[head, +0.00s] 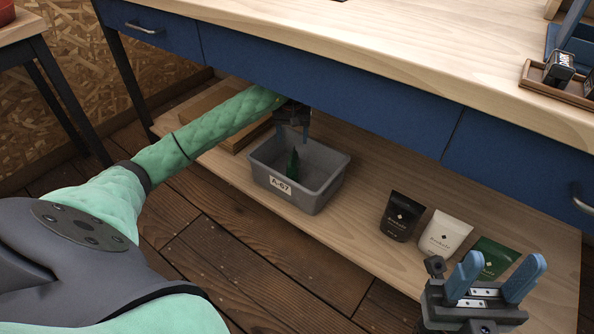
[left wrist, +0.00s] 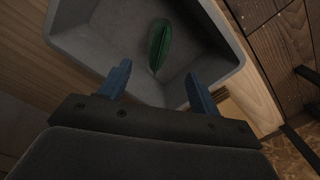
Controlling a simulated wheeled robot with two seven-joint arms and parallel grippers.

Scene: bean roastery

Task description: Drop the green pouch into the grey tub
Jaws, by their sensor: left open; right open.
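A green pouch (head: 293,163) is inside the grey tub (head: 328,188), seen nearly edge-on; whether it rests on the tub floor I cannot tell. The tub, labelled A-67, stands on the low shelf. My left gripper (head: 292,137) is open above the tub. In the left wrist view the pouch (left wrist: 160,42) shows beyond the parted fingers (left wrist: 158,72), inside the tub's walls (left wrist: 233,85), with no finger closed on it. A second green pouch (head: 497,254) stands on the shelf at the right, partly hidden by my open, empty right gripper (head: 502,270).
A black pouch (head: 402,215) and a white pouch (head: 444,233) stand on the shelf right of the tub. Flat brown boards or boxes (head: 213,117) lie behind it at the left. The blue-fronted workbench (head: 340,95) overhangs the shelf. A wooden tray (head: 540,82) is on top.

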